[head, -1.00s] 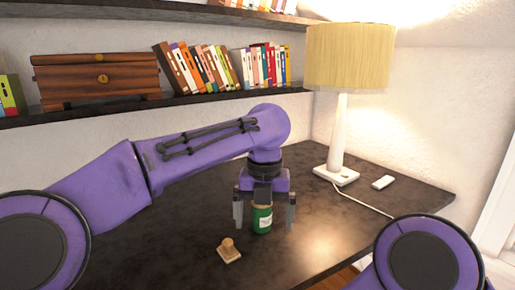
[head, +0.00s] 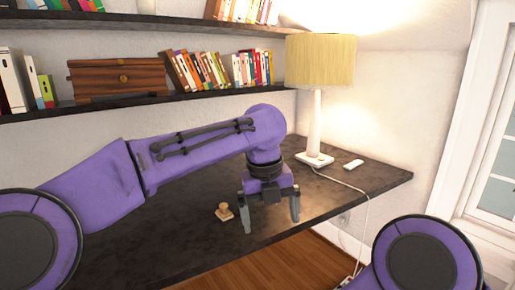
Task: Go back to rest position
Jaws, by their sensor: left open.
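My left gripper (head: 270,218) hangs pointing down over the dark desk (head: 330,190), near its front edge. Its two fingers are spread wide and nothing shows between them. A small wooden stamp-like object (head: 224,212) stands on the desk just left of the gripper, apart from it. The green can from the earlier view does not show now; it may be hidden behind my left gripper or arm. My right gripper is out of view; only the upper part of my right arm shows at the lower right.
A lamp (head: 318,65) with a yellow shade stands at the desk's back right, beside a small white object (head: 353,164). Shelves above hold books (head: 215,68) and a wooden chest (head: 117,80). A cord (head: 366,215) hangs off the right edge. Wooden floor (head: 270,265) lies in front.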

